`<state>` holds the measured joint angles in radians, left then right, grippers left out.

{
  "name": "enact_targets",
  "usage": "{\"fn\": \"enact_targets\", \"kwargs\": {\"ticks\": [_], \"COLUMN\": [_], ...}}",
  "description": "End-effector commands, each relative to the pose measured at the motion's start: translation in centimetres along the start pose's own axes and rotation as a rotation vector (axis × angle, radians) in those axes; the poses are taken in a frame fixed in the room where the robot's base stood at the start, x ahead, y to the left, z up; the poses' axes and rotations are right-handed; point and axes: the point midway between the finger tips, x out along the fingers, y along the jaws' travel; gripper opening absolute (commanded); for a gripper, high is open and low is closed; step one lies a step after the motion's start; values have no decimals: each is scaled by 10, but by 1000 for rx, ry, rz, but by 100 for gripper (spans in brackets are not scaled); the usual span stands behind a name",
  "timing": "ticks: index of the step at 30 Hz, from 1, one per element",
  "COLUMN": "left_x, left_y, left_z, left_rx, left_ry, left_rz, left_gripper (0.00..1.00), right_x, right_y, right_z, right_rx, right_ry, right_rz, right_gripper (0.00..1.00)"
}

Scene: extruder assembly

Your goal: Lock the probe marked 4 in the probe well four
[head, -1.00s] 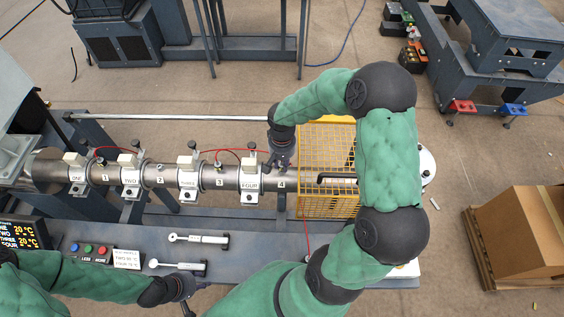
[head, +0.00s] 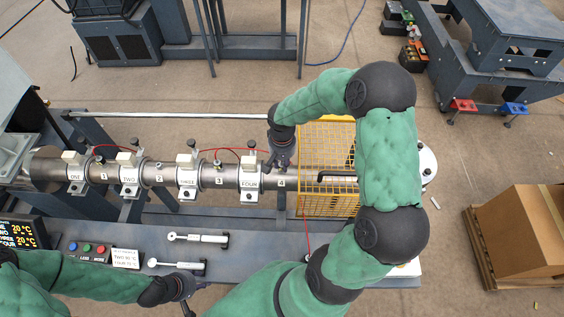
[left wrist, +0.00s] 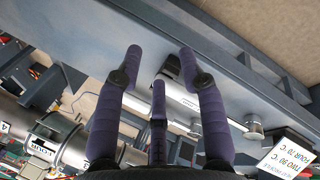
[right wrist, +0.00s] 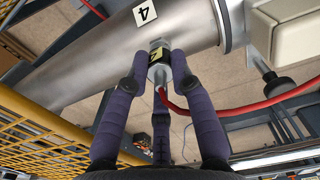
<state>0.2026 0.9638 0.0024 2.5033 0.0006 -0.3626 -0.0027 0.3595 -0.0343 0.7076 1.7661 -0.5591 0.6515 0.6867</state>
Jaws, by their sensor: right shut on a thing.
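The probe marked 4 (right wrist: 158,68) is a small metal body with a yellow numbered tag and a red cable. My right gripper (right wrist: 159,62) is shut on it, one finger on each side, right against the steel barrel by the white label 4 (right wrist: 145,13). The probe's tip and the mouth of well four are hidden, so I cannot tell how deep it sits. In the head view my right gripper (head: 279,163) is at the barrel just right of heater FOUR (head: 249,183).
The barrel (head: 232,177) carries heater bands and other probes with red cables. A yellow mesh guard (head: 325,135) stands right of my right gripper.

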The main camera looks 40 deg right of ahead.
Motion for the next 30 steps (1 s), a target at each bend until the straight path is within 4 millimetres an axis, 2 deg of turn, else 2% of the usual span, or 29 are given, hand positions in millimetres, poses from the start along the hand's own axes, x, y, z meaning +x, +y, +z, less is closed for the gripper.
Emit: {"fn": "enact_targets", "kwargs": {"ticks": [30], "left_x": [5], "left_y": [-2], "left_z": [0], "left_rx": [0], "left_ry": [0], "left_rz": [0], "left_gripper": [40], "right_x": [2], "right_y": [0], "right_z": [0], "right_rx": [15], "right_ry": [0], "right_rz": [0], "right_gripper": [0]}}
